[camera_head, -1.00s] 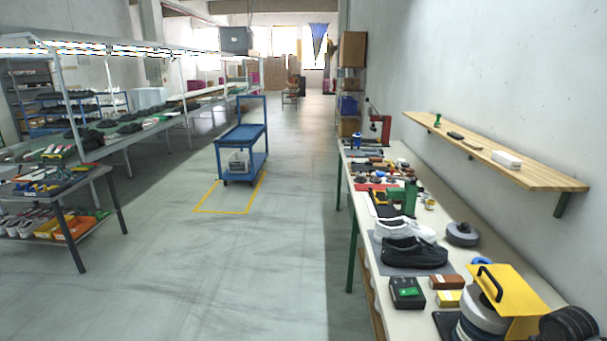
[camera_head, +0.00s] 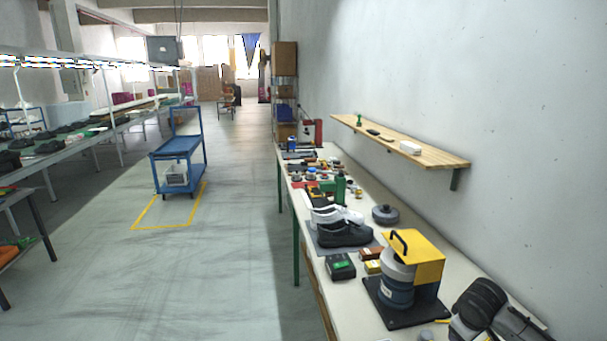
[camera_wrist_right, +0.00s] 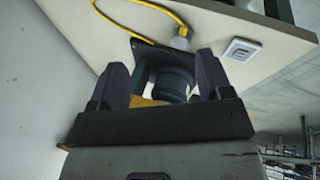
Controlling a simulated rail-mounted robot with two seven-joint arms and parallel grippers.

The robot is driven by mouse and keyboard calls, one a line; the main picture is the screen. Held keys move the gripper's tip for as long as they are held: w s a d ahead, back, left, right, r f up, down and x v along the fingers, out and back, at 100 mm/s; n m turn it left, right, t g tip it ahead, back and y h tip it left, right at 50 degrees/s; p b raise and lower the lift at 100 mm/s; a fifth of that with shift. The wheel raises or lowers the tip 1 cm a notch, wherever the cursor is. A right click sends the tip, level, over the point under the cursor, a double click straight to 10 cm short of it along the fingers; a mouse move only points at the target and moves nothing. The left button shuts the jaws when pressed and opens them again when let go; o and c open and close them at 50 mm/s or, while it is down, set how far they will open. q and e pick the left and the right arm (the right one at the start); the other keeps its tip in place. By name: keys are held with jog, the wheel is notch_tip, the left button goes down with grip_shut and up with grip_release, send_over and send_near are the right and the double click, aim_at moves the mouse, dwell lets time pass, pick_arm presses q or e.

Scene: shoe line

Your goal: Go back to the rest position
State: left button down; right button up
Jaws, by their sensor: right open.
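My right gripper (camera_wrist_right: 163,76) shows in the right wrist view with its two dark fingers apart. It is open, with nothing held between them. Beyond the fingers, the lower part of a machine with a dark base (camera_wrist_right: 150,62) and a grey-blue round body (camera_wrist_right: 172,84) shows in the gap. I cannot tell how far it is from the fingertips.
The workbench (camera_head: 276,291) runs along the right wall, holding a yellow-topped machine (camera_head: 428,262), shoes (camera_head: 345,235) and small boxes. A wall shelf (camera_head: 430,158) overhangs the bench. A blue cart (camera_head: 178,148) stands on open floor.

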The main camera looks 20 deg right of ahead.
jog(key=s+a+r+n+t, duration=0.2)
jog(key=a+n+t, duration=0.35)
jog(key=a, duration=1.55)
jog(key=s+a+f+m+g+y, duration=0.1)
jog(key=s+a+f+m, duration=0.1)
jog(key=s+a+f, duration=0.55)
jog(key=s+a+f+m+g+y, duration=0.15)
jog(key=s+f, duration=0.35)
jog(key=s, duration=0.5)
jog(key=s+a+f+m+g+y, duration=0.1)
jog(key=s+a+f+g, duration=0.1)
jog(key=s+a+f, duration=0.55)
pick_arm(q)
notch_tip(320, 180, up, 30)
jog(key=s+p, duration=0.1)
jog(key=p, duration=2.9)
jog(key=shift+r+p, duration=0.15)
jog(key=shift+p, duration=0.15)
pick_arm(e)
notch_tip(320, 180, up, 32)
jog(key=s+d, duration=0.2)
jog(key=shift+d, duration=0.4)
pick_arm(q)
jog(key=shift+a, duration=0.15)
pick_arm(e)
jog(key=shift+s+f, duration=0.1)
pick_arm(q)
jog(key=shift+d, duration=0.2)
